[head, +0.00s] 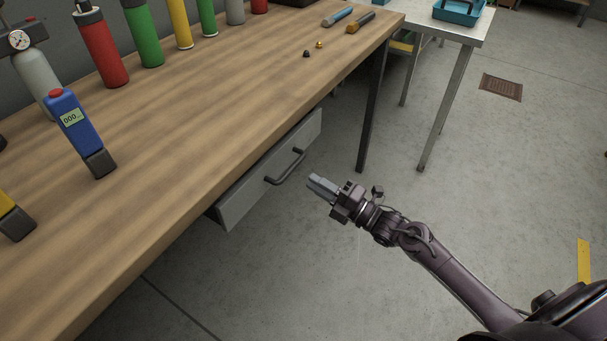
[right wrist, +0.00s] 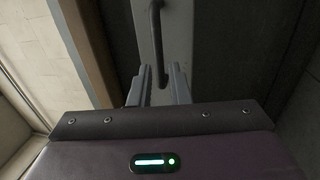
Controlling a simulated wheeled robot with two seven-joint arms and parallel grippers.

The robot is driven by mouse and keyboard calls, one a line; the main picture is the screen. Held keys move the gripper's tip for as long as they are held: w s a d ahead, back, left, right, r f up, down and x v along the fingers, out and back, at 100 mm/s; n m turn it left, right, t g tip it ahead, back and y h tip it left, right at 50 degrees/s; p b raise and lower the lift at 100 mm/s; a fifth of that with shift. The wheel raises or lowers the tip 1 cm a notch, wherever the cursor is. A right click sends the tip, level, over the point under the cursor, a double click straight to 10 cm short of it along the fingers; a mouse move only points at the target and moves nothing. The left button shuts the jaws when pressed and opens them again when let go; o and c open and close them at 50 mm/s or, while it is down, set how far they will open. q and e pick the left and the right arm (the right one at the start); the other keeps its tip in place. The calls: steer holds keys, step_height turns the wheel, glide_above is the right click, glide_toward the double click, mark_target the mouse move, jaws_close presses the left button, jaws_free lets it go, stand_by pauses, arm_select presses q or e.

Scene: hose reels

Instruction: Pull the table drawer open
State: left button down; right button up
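The grey table drawer (head: 248,191) sits under the wooden table's top, its front standing a little out from under the edge. It has a dark bar handle (head: 287,168). My right gripper (head: 313,181) is in front of the drawer, to the right of the handle and apart from it in the head view. In the right wrist view the two fingers (right wrist: 157,85) stand apart, with the handle (right wrist: 158,40) ahead and in line with the gap between them. Nothing is held. My left gripper is not in view.
The wooden table (head: 190,110) carries a blue meter (head: 78,125), several coloured bottles and cylinders, and tools at the far end. A dark table leg (head: 372,110) stands beyond the drawer. A light side table (head: 455,30) is behind. The floor before the drawer is clear.

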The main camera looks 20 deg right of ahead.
mark_target(292, 167)
steer(key=x, duration=0.7)
steer(key=shift+w+a+r, duration=0.15)
steer(key=shift+w+a, duration=0.05)
steer(key=shift+a, duration=0.05)
jaws_close()
